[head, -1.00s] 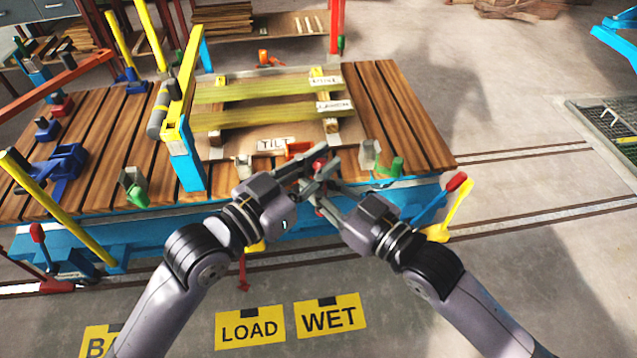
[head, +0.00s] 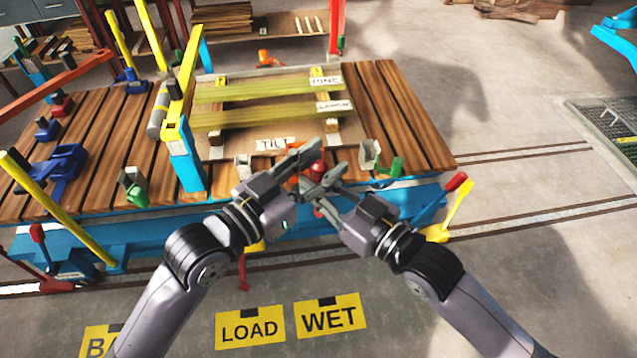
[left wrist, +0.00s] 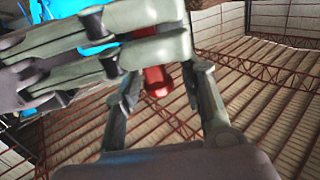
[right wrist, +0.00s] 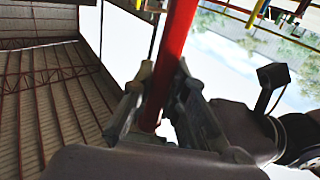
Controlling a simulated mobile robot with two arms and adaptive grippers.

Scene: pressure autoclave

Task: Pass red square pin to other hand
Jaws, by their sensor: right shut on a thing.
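The red square pin (head: 318,168) stands between my two grippers at the front edge of the slatted deck. In the right wrist view, the red bar (right wrist: 171,62) runs between the fingers of my right gripper (right wrist: 158,90), which is shut on it. My left gripper (head: 325,165) is open, with its fingers spread on either side of the pin's red end. In the left wrist view, that red end (left wrist: 157,82) shows between the spread fingers of my left gripper (left wrist: 162,90). The right gripper's fingers (left wrist: 120,55) cross in front and hide part of the pin.
The slatted deck (head: 410,120) carries strapped boards (head: 255,93), a "TILT" label (head: 275,144) and coloured clamps. A blue and yellow post (head: 184,150) stands left of my grippers. A yellow lever (head: 460,208) stands at right. The floor in front is open.

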